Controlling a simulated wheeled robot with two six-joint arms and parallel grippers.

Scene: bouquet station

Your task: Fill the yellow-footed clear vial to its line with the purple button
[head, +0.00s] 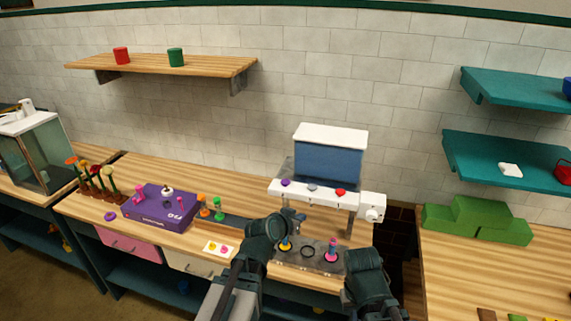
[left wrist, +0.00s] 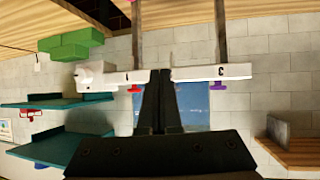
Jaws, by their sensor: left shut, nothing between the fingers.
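The dispenser has a blue tank (head: 330,162) and a white front bar with a purple button (head: 286,183) at left, a grey button (head: 312,187) in the middle and a red button (head: 341,192) at right. The yellow-footed vial (head: 285,245) stands at the left of the grey tray under the bar, partly hidden by my left gripper (head: 288,217); its fill level is too small to tell. My left gripper is shut and empty, just below and in front of the bar. In the left wrist view the purple button (left wrist: 219,87) is beside its fingers. My right gripper (head: 365,268) is low at the right; its fingers are unclear.
A pink-topped vial (head: 332,250) stands at the right of the grey tray (head: 308,262); the middle ring is empty. A purple box (head: 160,208), orange and green vials (head: 218,208) and a card (head: 219,248) lie left. Green blocks (head: 480,218) are right, past a gap.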

